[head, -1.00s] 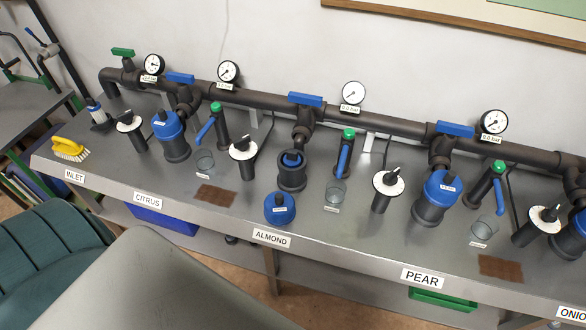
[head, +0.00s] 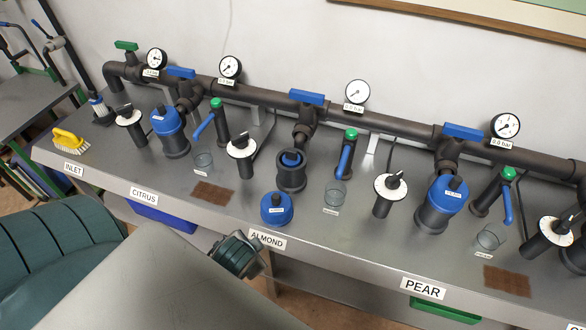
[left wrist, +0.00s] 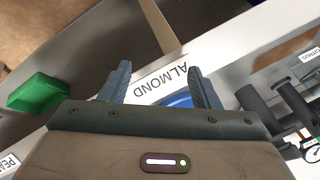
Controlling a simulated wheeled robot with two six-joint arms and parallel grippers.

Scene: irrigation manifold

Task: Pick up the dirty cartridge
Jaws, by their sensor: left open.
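The almond filter housing (head: 291,178) stands open on the bench, with a blue-topped piece (head: 292,158) inside it; this may be the cartridge, but its dirt cannot be seen. The blue almond lid (head: 276,209) lies on the bench in front of the housing. My left gripper (left wrist: 158,69) is open and empty in the left wrist view, over the bench edge by the ALMOND label (left wrist: 162,80). A blue patch, probably the lid, shows partly between its fingers. In the head view, a dark teal part of my arm appears below the label. My right gripper is not in view.
Closed citrus (head: 171,138) and pear (head: 438,205) housings flank the almond one. A glass cup (head: 335,194) and green-capped, blue-handled valve (head: 347,155) stand to its right. A brown mat (head: 213,192) lies to the left. The pipe (head: 260,92) runs behind.

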